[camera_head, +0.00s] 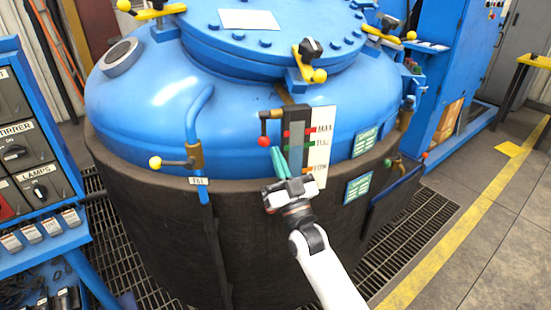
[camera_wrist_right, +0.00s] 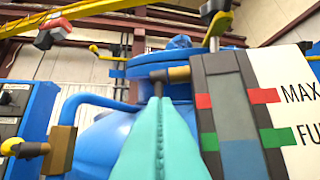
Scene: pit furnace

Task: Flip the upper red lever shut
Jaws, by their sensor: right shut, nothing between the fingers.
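The upper red lever has a red round knob (camera_head: 264,141) hanging on a dark arm below a brass fitting (camera_head: 270,114), at the left of the level gauge (camera_head: 296,141). My right gripper (camera_head: 276,151) has teal fingers that are shut and empty. Its tips are just right of and below the red knob in the head view; I cannot tell whether they touch. In the right wrist view the closed fingertips (camera_wrist_right: 160,98) point up at the brass fitting (camera_wrist_right: 178,74), and the red knob is not visible. My left gripper is not in view.
The gauge carries a white label plate (camera_head: 319,147). A yellow-knobbed valve (camera_head: 178,163) sticks out at the left of the blue vessel (camera_head: 150,90). A switch panel (camera_head: 30,160) stands at far left. Free floor (camera_head: 490,215) lies at the right.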

